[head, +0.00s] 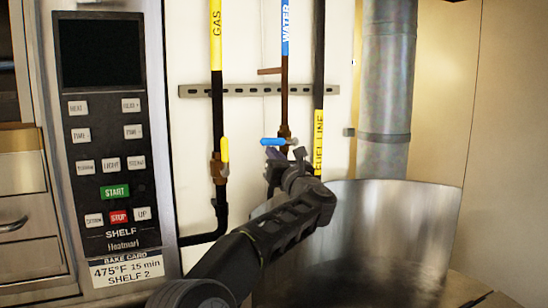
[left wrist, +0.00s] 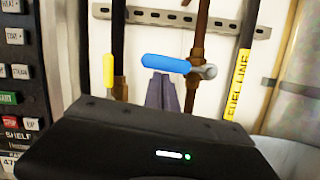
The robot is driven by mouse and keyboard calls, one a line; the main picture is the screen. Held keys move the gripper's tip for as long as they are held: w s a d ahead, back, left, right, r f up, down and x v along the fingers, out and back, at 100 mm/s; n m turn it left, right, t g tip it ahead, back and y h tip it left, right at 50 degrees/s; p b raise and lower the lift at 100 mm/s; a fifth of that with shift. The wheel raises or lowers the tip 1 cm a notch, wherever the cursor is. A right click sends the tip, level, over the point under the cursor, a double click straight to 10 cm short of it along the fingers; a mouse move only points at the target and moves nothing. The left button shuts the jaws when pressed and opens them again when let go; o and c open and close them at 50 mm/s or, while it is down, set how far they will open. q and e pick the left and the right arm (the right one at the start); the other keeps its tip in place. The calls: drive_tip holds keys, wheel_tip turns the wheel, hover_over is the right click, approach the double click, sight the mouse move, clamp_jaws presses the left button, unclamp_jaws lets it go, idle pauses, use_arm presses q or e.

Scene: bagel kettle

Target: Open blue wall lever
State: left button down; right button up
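The blue wall lever (head: 277,142) sits on the valve of the copper pipe labelled WATER. Its handle lies roughly horizontal, pointing left from the valve, and it also shows in the left wrist view (left wrist: 165,64). My left gripper (head: 285,156) is just below the lever in the head view. In the left wrist view its fingers (left wrist: 162,92) are side by side with no clear gap, tips at the lower edge of the blue handle. I cannot tell whether they touch it. My right gripper is not in view.
A yellow lever (head: 224,150) on the GAS pipe is close to the left. The black FUEL LINE pipe (head: 319,90) is close to the right. A large metal kettle (head: 405,230) stands at lower right, and an oven control panel (head: 108,130) is at left.

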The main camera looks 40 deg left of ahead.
use_arm(q)
drive_tip(key=r+m, duration=0.1)
drive_tip(key=r+m+t+h, duration=0.1)
drive_tip(key=m, duration=0.1)
drive_tip(key=shift+s+a+r, duration=0.1)
drive_tip(key=shift+s, duration=0.1)
drive_tip(key=r+m+p, duration=0.1)
drive_tip(key=m, duration=0.1)
drive_tip(key=shift+r+m+t, duration=0.2)
drive_tip(key=shift+m+t, duration=0.1)
drive_tip(key=shift+t, duration=0.1)
drive_tip(key=shift+r, duration=0.25)
wheel_tip(320, 180, up, 5)
drive_tip(key=p, duration=0.3)
hover_over(273, 139)
drive_tip(key=w+d, duration=0.2)
drive_tip(key=d, duration=0.1)
drive_tip(key=shift+w+d+r+p, duration=0.1)
drive_tip(key=shift+w+r+p, duration=0.15)
drive_tip(key=shift+w+p, duration=0.2)
